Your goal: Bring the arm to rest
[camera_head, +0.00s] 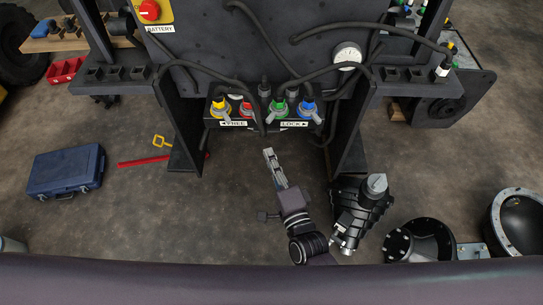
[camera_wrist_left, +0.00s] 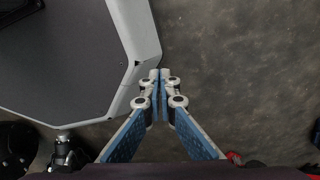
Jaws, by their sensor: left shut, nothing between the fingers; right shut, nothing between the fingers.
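My right gripper (camera_head: 270,155) is in the head view, below the forklift's row of coloured connectors. Its long grey fingers lie together, shut and empty, pointing up the picture. It appears clear of the connectors. My left gripper (camera_wrist_left: 160,75) shows in the left wrist view. Its blue-padded fingers meet at the tips, with nothing between them. I cannot make out the left gripper in the head view.
The connector panel (camera_head: 264,123) hangs between two dark uprights. A black ribbed unit (camera_head: 361,205) is right of my right arm. A blue case (camera_head: 66,170) and red bar (camera_head: 145,160) lie on the floor at left. Black round housings (camera_head: 420,241) are at lower right.

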